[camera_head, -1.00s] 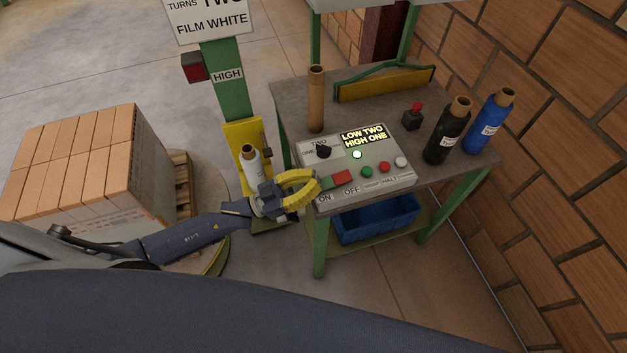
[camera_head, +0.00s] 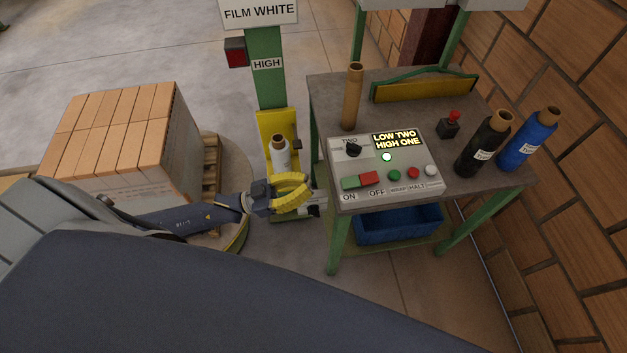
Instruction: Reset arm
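My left gripper (camera_head: 312,196), with curved yellow fingers, is in front of the film post and left of the control panel's front left corner. It appears empty, but its finger gap is too unclear to judge. My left arm (camera_head: 190,218) reaches in from the lower left. The control panel (camera_head: 412,172) has a selector knob (camera_head: 353,148), a green and red ON/OFF switch (camera_head: 360,180), several round buttons and a lit display (camera_head: 397,140) reading "LOW TWO HIGH ONE". My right gripper is out of view.
A white film roll (camera_head: 281,156) stands in the yellow carriage on the green post (camera_head: 265,85). Boxes (camera_head: 125,135) are stacked on a pallet at left. The table holds a bare tube (camera_head: 352,98), a black roll (camera_head: 484,145) and a blue roll (camera_head: 528,140). A blue bin (camera_head: 398,225) sits below.

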